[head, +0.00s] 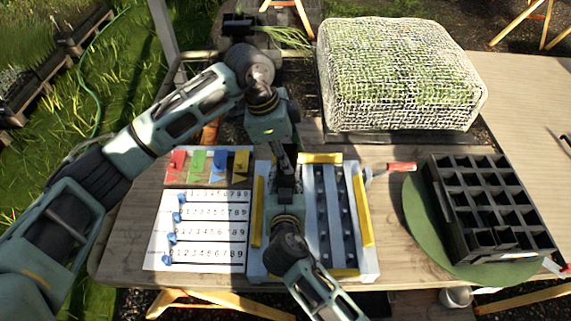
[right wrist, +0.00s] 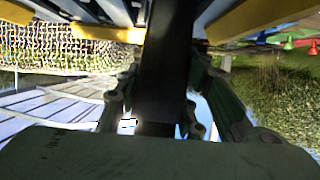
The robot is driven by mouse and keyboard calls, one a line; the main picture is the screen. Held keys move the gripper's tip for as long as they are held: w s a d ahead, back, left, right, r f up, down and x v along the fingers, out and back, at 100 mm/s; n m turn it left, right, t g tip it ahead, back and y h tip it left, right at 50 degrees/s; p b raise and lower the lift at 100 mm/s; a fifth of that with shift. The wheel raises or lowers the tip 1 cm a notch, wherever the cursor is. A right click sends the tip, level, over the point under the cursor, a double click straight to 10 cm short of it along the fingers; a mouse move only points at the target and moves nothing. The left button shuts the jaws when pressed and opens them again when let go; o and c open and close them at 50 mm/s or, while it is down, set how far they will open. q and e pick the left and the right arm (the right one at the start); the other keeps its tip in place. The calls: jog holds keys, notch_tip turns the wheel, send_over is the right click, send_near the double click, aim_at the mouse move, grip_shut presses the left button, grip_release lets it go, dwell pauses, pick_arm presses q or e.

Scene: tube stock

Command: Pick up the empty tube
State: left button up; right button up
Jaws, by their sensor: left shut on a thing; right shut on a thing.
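A long dark thing, which looks like a black tube, shows between the fingers of my right gripper (right wrist: 157,112) in the right wrist view (right wrist: 168,65). The fingers are closed on its two sides. In the head view my left gripper (head: 283,155) points down over the pale frame, with my right gripper (head: 285,207) just below it in the picture. A dark piece lies between the two grippers there, and the fingertips are largely hidden. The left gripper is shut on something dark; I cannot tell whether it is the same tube. A black rack of square cells (head: 428,186) stands at the right.
The pale frame with yellow edges (head: 364,208) lies under both grippers. A number board with blue sliders (head: 205,222) and coloured tags (head: 219,160) lie left of it. A red-handled tool (head: 401,167), a green round mat (head: 412,215) and a netted block (head: 400,75) are nearby.

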pick_arm(q)
notch_tip(320, 180, up, 8)
jog(key=shift+d+f, duration=0.15)
jog(key=a, duration=1.4)
pick_arm(e)
jog(key=o, duration=1.2)
jog(key=shift+c, duration=0.2)
pick_arm(q)
jog(key=shift+f, duration=0.1)
pick_arm(e)
jog(key=v, duration=1.2)
